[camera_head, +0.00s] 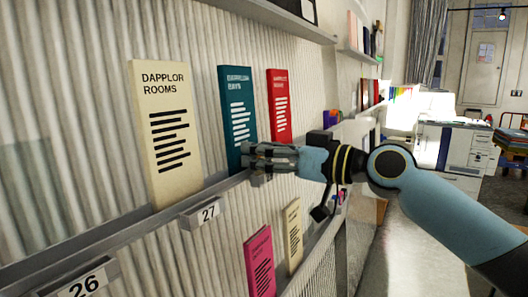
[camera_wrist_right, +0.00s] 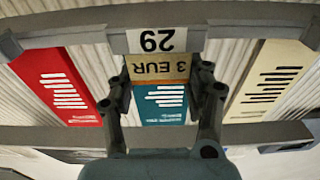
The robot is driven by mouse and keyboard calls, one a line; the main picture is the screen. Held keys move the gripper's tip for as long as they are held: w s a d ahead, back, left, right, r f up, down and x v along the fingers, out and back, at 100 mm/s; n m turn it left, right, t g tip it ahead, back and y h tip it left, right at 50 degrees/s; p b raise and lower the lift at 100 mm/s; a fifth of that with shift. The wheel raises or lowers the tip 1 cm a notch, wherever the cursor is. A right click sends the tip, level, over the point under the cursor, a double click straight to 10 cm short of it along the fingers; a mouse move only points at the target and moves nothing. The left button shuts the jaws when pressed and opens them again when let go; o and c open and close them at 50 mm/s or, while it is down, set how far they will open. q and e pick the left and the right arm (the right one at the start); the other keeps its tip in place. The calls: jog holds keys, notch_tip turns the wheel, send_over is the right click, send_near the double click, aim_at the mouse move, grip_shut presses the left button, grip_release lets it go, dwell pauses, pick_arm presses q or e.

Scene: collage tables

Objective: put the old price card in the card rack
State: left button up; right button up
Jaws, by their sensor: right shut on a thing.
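The old price card, a tan card reading "3 EUR" (camera_wrist_right: 173,68), shows upside down in the wrist view, beside a white "29" tag (camera_wrist_right: 156,40) on the rail. My right gripper (camera_wrist_right: 160,76) has its fingers on both sides of this card and is shut on it. In the head view my right gripper (camera_head: 250,160) is at the shelf rail, at the lower part of the teal booklet (camera_head: 236,100); the card is hidden there. I cannot make out the card rack for certain. My left gripper is not in view.
A cream "DAPPLOR ROOMS" booklet (camera_head: 163,120) and a red booklet (camera_head: 279,100) stand on the same ledge. A pink booklet (camera_head: 260,262) and another cream one (camera_head: 293,235) stand below. Tags "27" (camera_head: 208,212) and "26" (camera_head: 82,287) are on the rails.

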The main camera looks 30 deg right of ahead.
jog(key=o, duration=0.8)
jog(key=shift+c, duration=0.2)
jog(key=shift+s+d+f, duration=0.15)
jog(key=shift+s+f, duration=0.05)
jog(key=shift+f, duration=0.05)
jog(key=v, duration=1)
jog(key=shift+s+b, duration=0.2)
jog(key=shift+b, duration=0.25)
